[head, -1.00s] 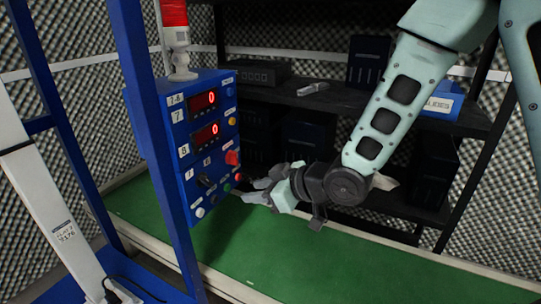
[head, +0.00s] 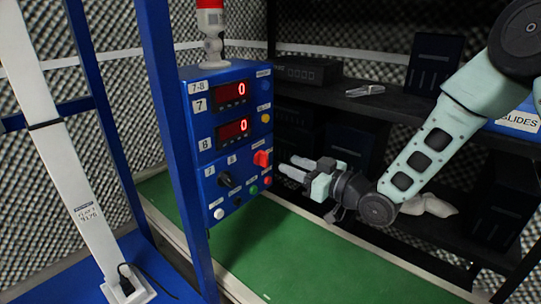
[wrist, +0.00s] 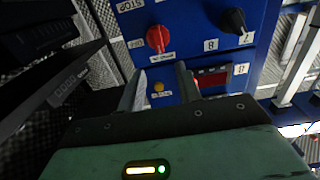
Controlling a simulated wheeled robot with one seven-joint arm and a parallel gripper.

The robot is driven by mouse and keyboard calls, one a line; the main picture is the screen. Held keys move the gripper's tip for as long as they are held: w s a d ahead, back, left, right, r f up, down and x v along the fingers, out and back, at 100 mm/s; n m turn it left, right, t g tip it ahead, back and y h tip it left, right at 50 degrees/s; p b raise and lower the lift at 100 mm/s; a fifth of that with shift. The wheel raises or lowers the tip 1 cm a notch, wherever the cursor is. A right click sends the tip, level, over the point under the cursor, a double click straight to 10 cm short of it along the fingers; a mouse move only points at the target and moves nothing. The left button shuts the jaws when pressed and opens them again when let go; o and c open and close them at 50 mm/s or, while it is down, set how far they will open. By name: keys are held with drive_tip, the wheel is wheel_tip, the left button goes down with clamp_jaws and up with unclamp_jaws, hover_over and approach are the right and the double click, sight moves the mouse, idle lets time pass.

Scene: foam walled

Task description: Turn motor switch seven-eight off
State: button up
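The blue control panel (head: 215,158) labelled 7-8 carries two red displays, both reading 0. A red rotary knob (head: 262,158) sits at its right side, and it also shows in the wrist view (wrist: 158,38) with a small unreadable label. A black knob (head: 225,180) sits lower left, with labels 7 and 8 beside it; it also shows in the wrist view (wrist: 235,20). I cannot read which knob is the motor switch. My gripper (head: 288,170) is open and empty, right of the panel near the red knob's height. In the wrist view the fingers (wrist: 162,82) are apart, with the red knob beyond them.
Blue frame posts (head: 178,150) stand left of the panel. A green belt (head: 275,250) runs below. Dark shelves (head: 385,115) with boxes stand behind my arm. Small coloured buttons (head: 253,190) sit low on the panel, and a yellow one (head: 265,117) is above the red knob.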

sight(267, 155)
drive_tip(key=x, duration=0.8)
drive_tip(key=shift+w+a, duration=0.1)
clamp_jaws()
